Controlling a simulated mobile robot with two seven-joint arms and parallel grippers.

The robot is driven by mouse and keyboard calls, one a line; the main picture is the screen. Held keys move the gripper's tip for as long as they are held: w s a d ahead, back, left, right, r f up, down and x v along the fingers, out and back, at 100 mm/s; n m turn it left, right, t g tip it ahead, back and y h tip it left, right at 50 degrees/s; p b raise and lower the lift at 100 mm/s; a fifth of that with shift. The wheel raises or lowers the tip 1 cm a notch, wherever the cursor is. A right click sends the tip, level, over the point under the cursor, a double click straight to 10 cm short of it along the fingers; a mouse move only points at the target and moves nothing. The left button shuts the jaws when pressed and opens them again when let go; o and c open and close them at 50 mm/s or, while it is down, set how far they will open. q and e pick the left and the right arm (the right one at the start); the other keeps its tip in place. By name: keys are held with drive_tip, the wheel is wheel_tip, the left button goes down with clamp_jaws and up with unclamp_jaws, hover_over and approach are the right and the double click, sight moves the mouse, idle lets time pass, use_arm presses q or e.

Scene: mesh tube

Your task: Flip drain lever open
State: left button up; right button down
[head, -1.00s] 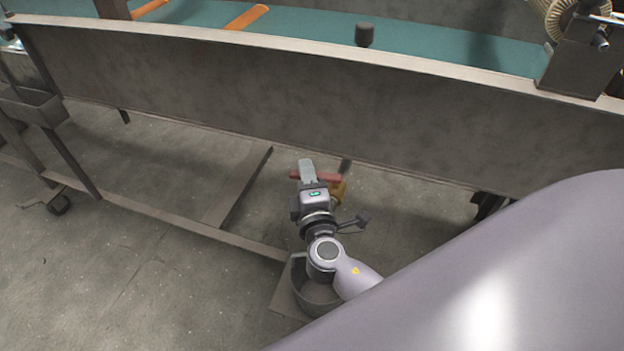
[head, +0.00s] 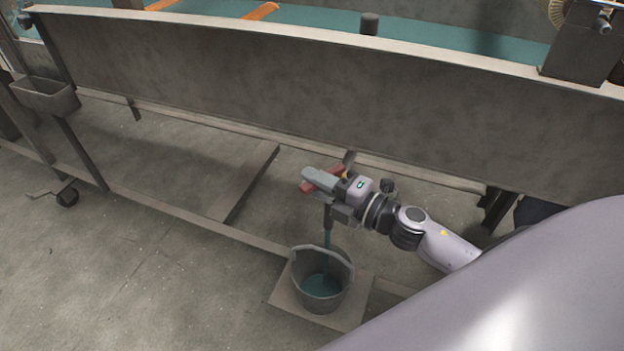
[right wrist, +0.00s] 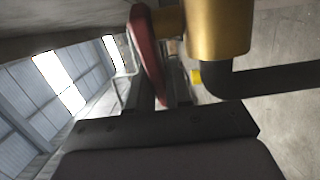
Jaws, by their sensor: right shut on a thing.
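The red drain lever (head: 308,187) is under the tank's near wall and lies slanted in the head view. My right gripper (head: 320,178) is shut on it, its grey fingers covering the lever's middle. In the right wrist view the red lever (right wrist: 148,50) stands beside the brass valve body (right wrist: 218,28), with a dark outlet pipe (right wrist: 270,80) leading right. In the head view a teal stream (head: 327,240) runs down from the outlet below the gripper into the bucket (head: 338,292), with teal liquid at its bottom. My left gripper is not in view.
The long grey tank wall (head: 250,90) stands just above and behind the valve. The bucket stands on a flat plate (head: 350,315) on the floor. Frame bars (head: 245,185) run low around it. The concrete floor (head: 130,270) at left is clear.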

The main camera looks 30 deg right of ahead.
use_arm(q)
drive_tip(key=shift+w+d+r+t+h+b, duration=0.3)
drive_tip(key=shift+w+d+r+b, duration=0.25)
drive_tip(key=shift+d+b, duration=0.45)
use_arm(e)
drive_tip(key=shift+s+d+r+n+g+y, duration=0.15)
drive_tip(key=shift+s+n+g+y, duration=0.25)
drive_tip(key=shift+n+g+y, duration=0.55)
drive_tip(key=shift+s+d+f+n+g+y, duration=0.15)
drive_tip(key=shift+s+n+g+y, duration=0.25)
drive_tip(key=shift+n+g+y, duration=0.55)
drive_tip(key=shift+s+d+r+n+g+y, duration=0.1)
drive_tip(key=shift+s+d+n+g+y, duration=0.25)
drive_tip(key=shift+n+g+y, duration=0.6)
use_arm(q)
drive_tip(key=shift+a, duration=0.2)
use_arm(e)
drive_tip(key=shift+a+m, duration=0.1)
drive_tip(key=shift+m, duration=0.15)
drive_tip(key=c, duration=1.1)
unclamp_jaws()
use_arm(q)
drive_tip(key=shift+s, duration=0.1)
use_arm(e)
drive_tip(key=shift+s, duration=0.1)
